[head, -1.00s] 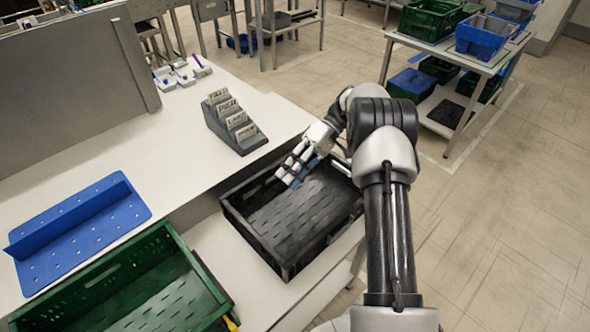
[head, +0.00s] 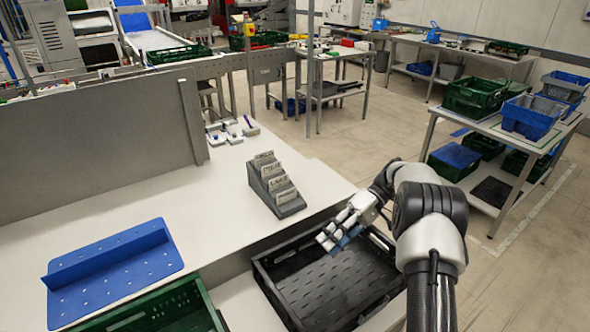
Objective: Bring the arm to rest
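My gripper (head: 338,234) hangs over the far part of a black crate (head: 290,312) at the lower middle of the head view. The arm comes in from the lower right and bends at a dark elbow joint. White finger parts and a bluish tip show, but I cannot tell whether the fingers are open or shut. Nothing is clearly seen held in them. The visible floor of the black crate looks empty.
A dark card holder (head: 272,186) stands on the white table left of the arm. A blue perforated plate (head: 112,268) and a green crate (head: 190,308) are at lower left. A table with crates (head: 500,125) stands to the right across open floor.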

